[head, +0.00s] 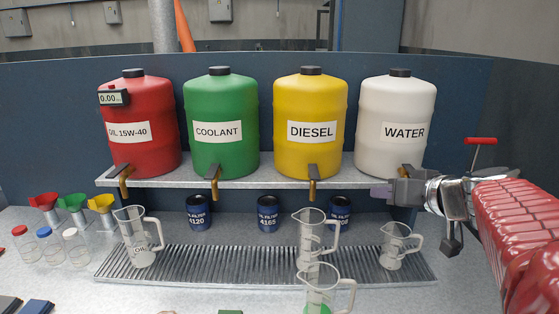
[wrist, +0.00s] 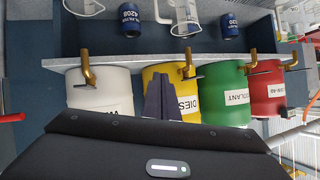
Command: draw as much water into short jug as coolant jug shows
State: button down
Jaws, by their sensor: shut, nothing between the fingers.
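The white WATER drum (head: 398,115) stands at the right end of the shelf; its brass tap is partly hidden behind my gripper (head: 379,194). The tap shows in the wrist view (wrist: 88,76). My gripper is shut and empty, beside this tap and pointing left. A short clear jug (head: 393,252) stands upright on the grate below the WATER drum; I cannot tell whether it holds liquid. A clear jug (head: 327,286) at the front has green liquid at its bottom, cut by the picture edge, so its level is unclear. The green COOLANT drum (head: 221,105) stands second from left.
A red oil drum (head: 140,100) and yellow DIESEL drum (head: 310,105) share the shelf. Oil filters, funnels and small bottles stand around the bench.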

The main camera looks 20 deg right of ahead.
jog(key=s+d+r+t+h, duration=0.1)
jog(key=s+d+r+h, duration=0.1)
jog(key=d, duration=0.4)
jog(key=s+d+r+t+h, duration=0.1)
jog(key=s+d+r+h, duration=0.1)
jog(key=d, duration=0.4)
notch_tip(320, 180, up, 3)
jog(key=shift+s+d+f+m+h, duration=0.1)
jog(key=shift+s+d+m+h, duration=0.2)
jog(key=shift+s+m+h, duration=0.15)
jog(key=shift+w+d, duration=0.1)
